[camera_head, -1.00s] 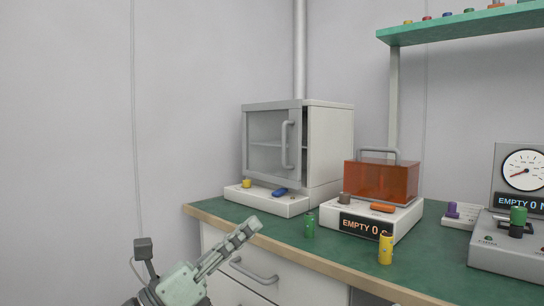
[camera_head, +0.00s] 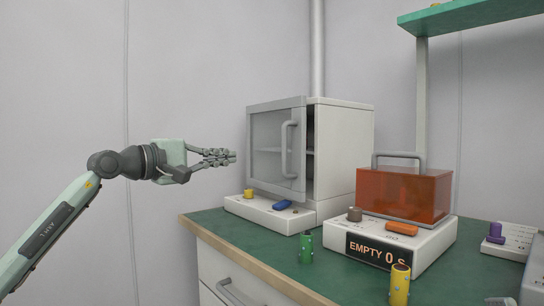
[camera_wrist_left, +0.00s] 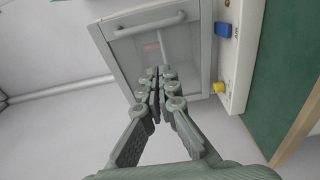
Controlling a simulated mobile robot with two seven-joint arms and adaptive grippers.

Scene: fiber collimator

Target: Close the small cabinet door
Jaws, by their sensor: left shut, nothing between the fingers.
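The small cabinet (camera_head: 342,150) stands at the back of the bench. Its glazed, grey-framed door (camera_head: 270,150) has an upright bar handle (camera_head: 289,150) near its right edge. A dark gap shows between that edge and the cabinet's side, so the door is slightly ajar. My left gripper (camera_head: 232,157) is shut and empty, just left of the door in the head view. In the left wrist view the closed fingertips (camera_wrist_left: 160,78) overlap the door pane (camera_wrist_left: 155,52), with the handle (camera_wrist_left: 150,25) beyond them; contact cannot be told. My right gripper is not in view.
The cabinet's base has a yellow knob (camera_head: 248,194) and a blue switch (camera_head: 282,205). An orange-covered box (camera_head: 403,193) sits to the right. Green (camera_head: 306,247) and yellow (camera_head: 400,284) cylinders stand in front.

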